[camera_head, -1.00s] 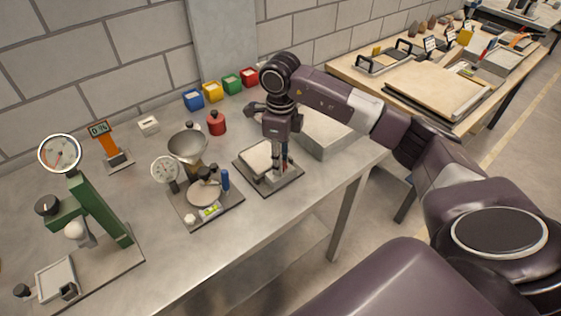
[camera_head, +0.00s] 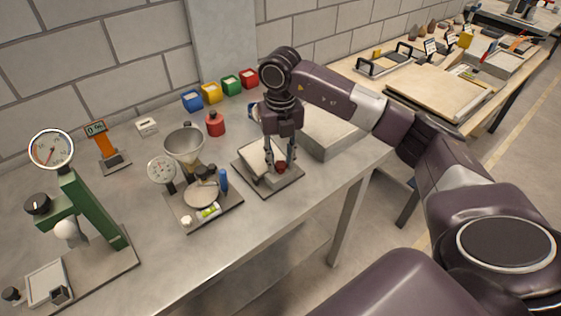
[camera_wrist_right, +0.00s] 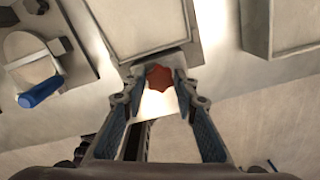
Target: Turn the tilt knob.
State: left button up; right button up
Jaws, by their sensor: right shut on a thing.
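The tilt knob is a small red lobed knob (camera_head: 281,167) at the front of the sandbed device; it also shows in the right wrist view (camera_wrist_right: 159,78). My right gripper (camera_head: 279,164) points down over the device, with its fingertips on either side of the knob. In the right wrist view the fingers (camera_wrist_right: 158,88) are shut on the knob. The pale sandbed tray (camera_head: 254,160) sits tilted on a grey base plate (camera_head: 286,185), partly hidden behind my gripper. My left gripper is not in view.
A station with a metal funnel (camera_head: 184,141) and a blue-handled tool (camera_head: 223,180) stands left of the sandbed. A red bottle (camera_head: 215,124) and coloured bins (camera_head: 211,93) are behind. The bench front edge is near.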

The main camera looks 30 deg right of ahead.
jog(key=m, duration=0.3)
jog(key=shift+w+r+m, duration=0.1)
jog(key=shift+m, duration=0.3)
jog(key=m, duration=0.3)
jog(key=shift+m, duration=0.3)
jog(key=m, duration=0.3)
jog(key=shift+m, duration=0.3)
jog(key=shift+w+r+m, duration=0.1)
jog(key=shift+m, duration=1.8)
jog(key=o, duration=1.1)
jog(key=shift+o, duration=0.2)
